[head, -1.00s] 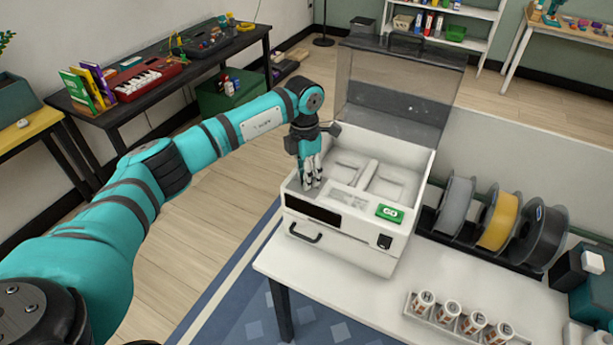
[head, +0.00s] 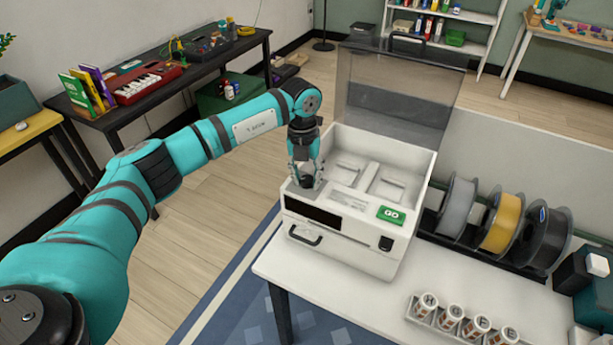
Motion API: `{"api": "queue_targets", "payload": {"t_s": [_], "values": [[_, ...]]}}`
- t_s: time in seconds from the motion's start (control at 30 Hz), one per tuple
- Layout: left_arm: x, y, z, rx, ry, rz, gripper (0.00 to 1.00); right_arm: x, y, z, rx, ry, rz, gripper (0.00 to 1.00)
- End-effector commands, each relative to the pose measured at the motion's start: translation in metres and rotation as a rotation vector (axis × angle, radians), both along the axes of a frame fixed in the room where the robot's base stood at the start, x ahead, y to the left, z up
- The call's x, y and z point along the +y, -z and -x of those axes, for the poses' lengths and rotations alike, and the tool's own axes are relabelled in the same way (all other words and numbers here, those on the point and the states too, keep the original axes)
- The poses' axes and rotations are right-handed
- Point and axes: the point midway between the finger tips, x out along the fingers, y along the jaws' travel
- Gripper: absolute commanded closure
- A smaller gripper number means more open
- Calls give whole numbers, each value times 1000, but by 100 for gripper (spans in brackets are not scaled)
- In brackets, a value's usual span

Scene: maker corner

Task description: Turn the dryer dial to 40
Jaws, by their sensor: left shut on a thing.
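The white dryer (head: 345,255) stands on the white table with its clear smoky lid (head: 400,95) raised. Its front top has a dark display (head: 313,214), a label and a green GO button (head: 391,215). My left gripper (head: 306,182) points down at the dryer's front left top corner. It is shut on the dark round dial (head: 307,182) there. The fingers partly cover the dial, and its setting cannot be read. The display shows no readable number. My right gripper is not in view.
Spools (head: 500,224) stand in a rack right of the dryer. Several small lettered jars (head: 447,310) sit in a holder near the table's front. The raised lid stands behind my left gripper. The table between dryer and jars is clear.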

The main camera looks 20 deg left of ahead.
Motion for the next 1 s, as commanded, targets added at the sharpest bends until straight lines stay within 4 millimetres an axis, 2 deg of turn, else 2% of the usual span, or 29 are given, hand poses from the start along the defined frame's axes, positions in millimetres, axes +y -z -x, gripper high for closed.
{"api": "queue_targets", "payload": {"t_s": [0.33, 0.9, 0.93, 1.0], "values": [[0, -2, -1, -5, -147, 0, 100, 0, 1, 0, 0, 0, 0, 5], [0, -2, -1, -5, -176, 1, 100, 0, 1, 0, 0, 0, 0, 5], [0, -2, -1, -5, -176, 1, 64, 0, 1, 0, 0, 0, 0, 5], [0, -2, -1, -5, -175, 1, 55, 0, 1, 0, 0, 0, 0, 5]]}}
